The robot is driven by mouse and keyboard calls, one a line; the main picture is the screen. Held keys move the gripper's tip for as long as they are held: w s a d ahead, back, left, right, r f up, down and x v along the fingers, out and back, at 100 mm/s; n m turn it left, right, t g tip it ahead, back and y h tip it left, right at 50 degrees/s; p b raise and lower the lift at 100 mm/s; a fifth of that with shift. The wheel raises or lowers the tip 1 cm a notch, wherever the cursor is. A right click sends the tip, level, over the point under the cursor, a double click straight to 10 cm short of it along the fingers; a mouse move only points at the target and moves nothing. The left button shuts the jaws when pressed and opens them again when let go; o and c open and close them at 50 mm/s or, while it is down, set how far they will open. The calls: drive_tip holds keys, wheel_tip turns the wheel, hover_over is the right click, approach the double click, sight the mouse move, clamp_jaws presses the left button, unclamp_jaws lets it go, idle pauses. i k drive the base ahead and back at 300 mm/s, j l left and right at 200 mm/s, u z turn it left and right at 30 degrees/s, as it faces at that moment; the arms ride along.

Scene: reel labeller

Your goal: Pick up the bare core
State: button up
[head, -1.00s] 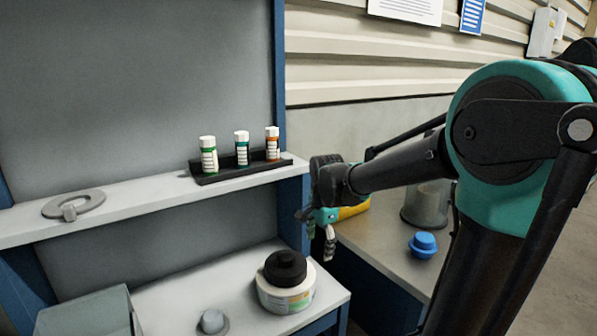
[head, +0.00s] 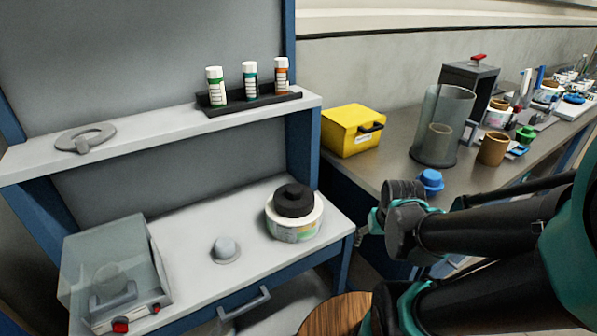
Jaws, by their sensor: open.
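A brown cylinder that looks like a bare cardboard core (head: 493,147) stands upright on the grey side bench (head: 390,172) at the right. A similar core shape (head: 437,142) shows dimly through the wall of a clear cylindrical bin (head: 459,115) just left of it. My gripper (head: 368,226) is at the near edge of that bench, to the left of and nearer than the cores, and apart from both. It is open and seems empty; its fingers are small and partly hidden by my wrist.
A blue knob-like piece (head: 430,180) and a yellow box (head: 353,130) are on the side bench near my arm. A white roll with a black top (head: 294,213) sits on the left table. Vials stand in a black rack (head: 248,104). A round wooden top (head: 335,314) is below.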

sight(494, 147)
drive_tip(key=z, duration=1.1)
drive_tip(key=u, duration=2.35)
drive_tip(key=z, duration=2.3)
drive_tip(key=l, duration=0.35)
drive_tip(key=k, duration=0.05)
